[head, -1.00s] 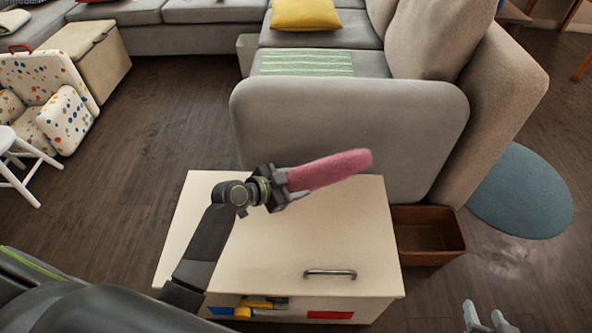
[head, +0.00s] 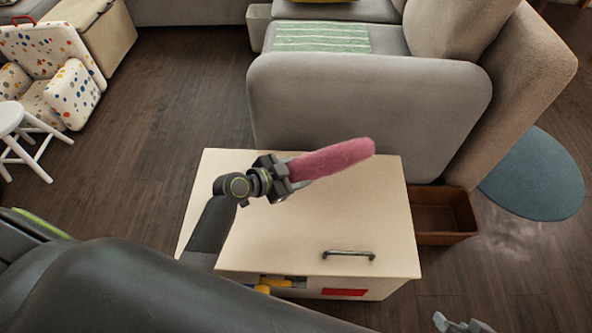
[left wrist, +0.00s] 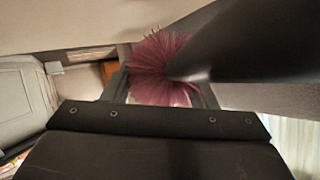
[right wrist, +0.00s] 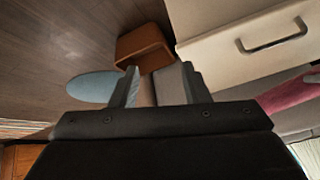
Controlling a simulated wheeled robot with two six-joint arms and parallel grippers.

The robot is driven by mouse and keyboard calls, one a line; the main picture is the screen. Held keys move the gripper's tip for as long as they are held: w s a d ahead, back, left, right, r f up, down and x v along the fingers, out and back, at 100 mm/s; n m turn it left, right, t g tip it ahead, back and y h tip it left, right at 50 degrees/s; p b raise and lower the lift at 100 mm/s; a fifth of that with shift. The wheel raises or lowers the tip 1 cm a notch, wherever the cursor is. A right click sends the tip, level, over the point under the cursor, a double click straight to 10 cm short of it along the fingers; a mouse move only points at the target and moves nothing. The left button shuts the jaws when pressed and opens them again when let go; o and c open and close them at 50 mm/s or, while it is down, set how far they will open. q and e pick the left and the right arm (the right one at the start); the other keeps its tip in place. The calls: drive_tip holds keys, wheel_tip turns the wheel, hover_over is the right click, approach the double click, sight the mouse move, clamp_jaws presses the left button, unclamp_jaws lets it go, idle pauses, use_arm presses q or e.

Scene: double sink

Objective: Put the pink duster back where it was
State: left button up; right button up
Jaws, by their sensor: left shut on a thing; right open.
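The pink duster (head: 335,159) is held above the cream cabinet, its fluffy end pointing right. My left gripper (head: 287,176) is shut on it. In the left wrist view the duster (left wrist: 160,68) shows as pink bristles between the fingers (left wrist: 163,95), with a dark shape partly in front. In the right wrist view part of the duster (right wrist: 290,95) shows at the right edge. My right gripper (head: 463,325) is at the bottom right of the head view, and in the right wrist view its fingers (right wrist: 157,88) are apart and empty.
The cream cabinet (head: 290,235) has a metal handle on its top and toys in its front. A brown box (head: 440,212) stands on the floor to its right. A grey sofa (head: 370,105) is behind it. A blue round rug (head: 535,175) lies at the right.

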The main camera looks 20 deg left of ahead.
sight(296, 194)
use_arm(q)
wheel_tip(296, 194, down, 2)
drive_tip(key=shift+b, duration=0.75)
drive_tip(key=shift+f+b, duration=0.55)
drive_tip(key=shift+f, duration=0.05)
use_arm(e)
drive_tip(key=w+d+r+t+h, duration=0.2)
drive_tip(key=w+d+r+t, duration=0.1)
drive_tip(key=w+r+t, duration=0.8)
use_arm(q)
drive_tip(key=shift+f+b, duration=0.5)
drive_tip(key=shift+f, duration=0.15)
drive_tip(key=shift+f+b, duration=0.5)
drive_tip(key=shift+f, duration=0.2)
use_arm(e)
wheel_tip(296, 194, up, 16)
drive_tip(key=s+a+n+t, duration=0.2)
drive_tip(key=n+t, duration=0.1)
drive_tip(key=t, duration=0.5)
drive_tip(key=shift+s+f+y, duration=0.2)
drive_tip(key=shift+s+y, duration=0.1)
drive_tip(key=shift+s, duration=0.1)
use_arm(q)
drive_tip(key=shift+f+b, duration=0.65)
drive_tip(key=shift+b, duration=0.1)
use_arm(e)
drive_tip(key=shift+f, duration=0.65)
use_arm(q)
drive_tip(key=o, duration=1.1)
